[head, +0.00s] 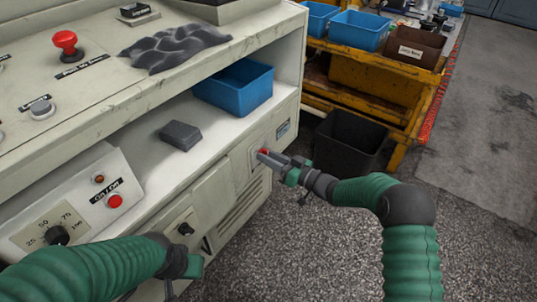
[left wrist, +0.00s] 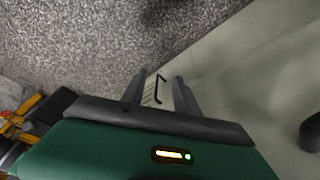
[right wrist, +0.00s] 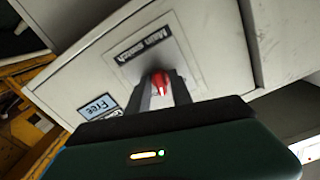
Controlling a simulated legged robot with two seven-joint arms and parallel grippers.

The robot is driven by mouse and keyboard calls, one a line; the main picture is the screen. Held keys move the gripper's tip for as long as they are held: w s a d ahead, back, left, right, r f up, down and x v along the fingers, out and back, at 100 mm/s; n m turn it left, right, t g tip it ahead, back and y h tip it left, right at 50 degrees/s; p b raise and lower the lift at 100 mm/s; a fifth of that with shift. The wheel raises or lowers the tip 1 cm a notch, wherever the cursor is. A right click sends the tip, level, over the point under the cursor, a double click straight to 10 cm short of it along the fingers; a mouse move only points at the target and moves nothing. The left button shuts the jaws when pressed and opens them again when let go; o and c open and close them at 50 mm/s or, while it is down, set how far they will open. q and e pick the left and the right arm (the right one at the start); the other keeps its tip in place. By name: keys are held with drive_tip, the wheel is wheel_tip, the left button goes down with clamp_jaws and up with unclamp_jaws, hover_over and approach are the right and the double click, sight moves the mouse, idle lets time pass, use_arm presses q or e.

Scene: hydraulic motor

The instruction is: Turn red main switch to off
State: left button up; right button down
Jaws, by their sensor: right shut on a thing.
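The red main switch (right wrist: 160,82) sits on the side panel of the cream cabinet, below a label reading "Main switch" (right wrist: 144,48) in the right wrist view. In the head view a bit of the red switch (head: 263,152) shows at the tips of my right gripper (head: 268,157). My right gripper (right wrist: 161,92) is shut on the red switch, a finger on each side of it. My left gripper (left wrist: 160,88) is open and empty in the left wrist view, with its fingers apart above the floor beside the cabinet. In the head view its fingers are mostly hidden.
A red mushroom button (head: 65,42) stands on the cabinet top. A blue bin (head: 235,87) and a dark grey block (head: 180,135) rest on its shelf. A black bin (head: 347,140) stands on the floor near a yellow rack (head: 395,155). Open floor lies at the right.

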drive_tip(key=shift+d+f+n, duration=0.1)
drive_tip(key=shift+f+n, duration=0.05)
drive_tip(key=shift+n, duration=2.85)
drive_tip(key=shift+f+n, duration=0.1)
drive_tip(key=shift+n, duration=2.9)
drive_tip(key=c, duration=1.5)
unclamp_jaws()
drive_tip(key=shift+o, duration=0.2)
drive_tip(key=shift+r, duration=0.1)
